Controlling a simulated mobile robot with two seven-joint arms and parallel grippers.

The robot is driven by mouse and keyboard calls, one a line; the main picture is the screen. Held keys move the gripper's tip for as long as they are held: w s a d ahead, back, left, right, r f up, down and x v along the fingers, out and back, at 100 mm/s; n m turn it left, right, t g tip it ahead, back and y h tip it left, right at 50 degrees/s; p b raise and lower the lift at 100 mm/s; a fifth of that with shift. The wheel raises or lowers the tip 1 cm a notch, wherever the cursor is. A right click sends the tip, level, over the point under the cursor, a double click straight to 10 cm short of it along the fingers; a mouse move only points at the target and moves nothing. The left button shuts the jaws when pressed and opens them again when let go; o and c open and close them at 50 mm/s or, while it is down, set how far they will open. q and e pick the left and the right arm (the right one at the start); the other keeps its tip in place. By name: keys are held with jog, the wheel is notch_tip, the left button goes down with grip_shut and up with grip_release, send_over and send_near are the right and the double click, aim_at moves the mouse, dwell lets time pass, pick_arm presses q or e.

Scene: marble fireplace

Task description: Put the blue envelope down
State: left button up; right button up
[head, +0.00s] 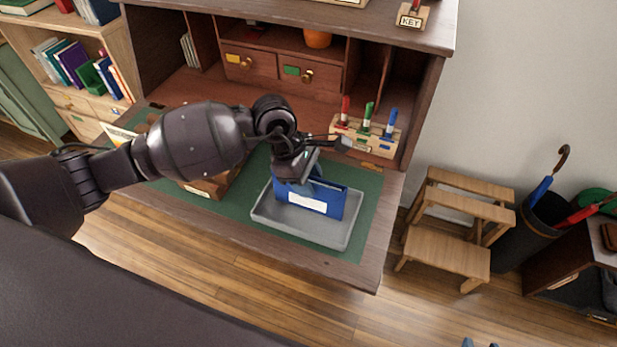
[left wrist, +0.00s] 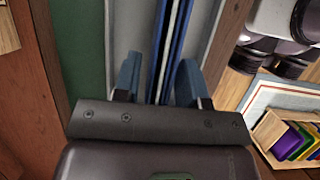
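The blue envelope (head: 316,196), with a white label on its front, stands on edge in the grey tray (head: 300,224) on the desk's green mat. In the left wrist view the envelope (left wrist: 166,45) runs edge-on between my fingers. My left gripper (head: 300,177) is over the tray at the envelope's upper edge. In the left wrist view its fingers (left wrist: 158,80) are apart, with a visible gap on the left side of the envelope. The right finger looks very close to it; contact is unclear. Only two fingertips of my right gripper (head: 480,343) show at the bottom edge, apart.
A wooden holder (head: 365,136) with red, green and blue stamps stands behind the tray. A brown wooden item (head: 213,187) lies left of the tray, partly behind my arm. A step stool (head: 450,245) and an umbrella stand (head: 527,235) are on the floor to the right.

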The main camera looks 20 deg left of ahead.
pick_arm(q)
jog(key=shift+o, duration=0.3)
jog(key=shift+r, duration=0.1)
jog(key=shift+r, duration=0.25)
jog(key=p+v, duration=0.1)
jog(key=v, duration=1)
jog(key=shift+a+r, duration=0.15)
jog(key=shift+r, duration=0.2)
